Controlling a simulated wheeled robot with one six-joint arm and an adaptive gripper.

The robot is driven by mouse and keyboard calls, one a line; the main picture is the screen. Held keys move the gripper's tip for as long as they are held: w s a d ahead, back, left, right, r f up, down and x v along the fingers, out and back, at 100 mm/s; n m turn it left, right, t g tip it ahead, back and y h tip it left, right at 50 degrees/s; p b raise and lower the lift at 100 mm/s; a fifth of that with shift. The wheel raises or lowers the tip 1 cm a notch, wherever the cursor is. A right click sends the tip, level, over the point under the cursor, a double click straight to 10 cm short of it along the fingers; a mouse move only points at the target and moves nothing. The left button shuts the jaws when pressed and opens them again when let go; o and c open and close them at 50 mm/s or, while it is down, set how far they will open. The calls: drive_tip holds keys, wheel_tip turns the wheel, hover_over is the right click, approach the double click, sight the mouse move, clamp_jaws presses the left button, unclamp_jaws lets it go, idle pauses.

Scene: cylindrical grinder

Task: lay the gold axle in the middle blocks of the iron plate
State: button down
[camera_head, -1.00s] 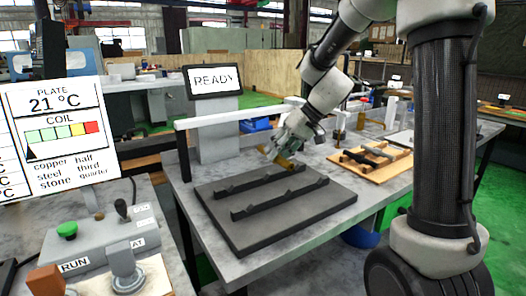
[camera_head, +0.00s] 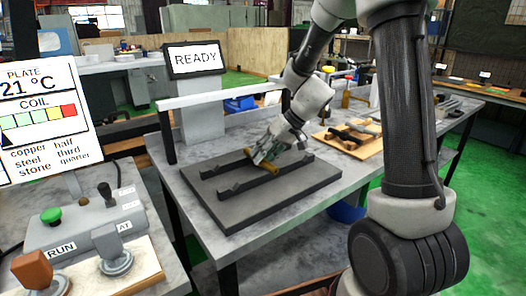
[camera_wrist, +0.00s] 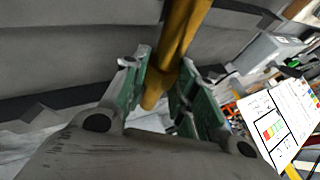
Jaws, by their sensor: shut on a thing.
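The gold axle (camera_wrist: 182,40) is held between the green-lined fingers of my gripper (camera_wrist: 160,88) in the wrist view. In the head view, my gripper (camera_head: 266,152) is over the iron plate (camera_head: 305,192), shut on the axle. The axle's gold ends show on either side of the fingers, and its middle is hidden by them. It lies across the direction of the two dark block rails, near their middle-to-right part. The front rail (camera_head: 250,184) and back rail (camera_head: 225,168) carry small raised blocks. I cannot tell whether the axle touches the blocks.
A wooden board (camera_head: 350,142) with dark parts lies right of the plate. A grey stand with a READY screen (camera_head: 195,59) and a white crossbar rise behind it. A control box with a green button (camera_head: 50,215) stands at left front.

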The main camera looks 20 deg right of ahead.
idle(0.4)
drive_tip(key=c, duration=1.1)
unclamp_jaws()
drive_tip(key=shift+o, duration=0.2)
drive_tip(key=v, duration=1.2)
drive_tip(key=shift+d, duration=0.1)
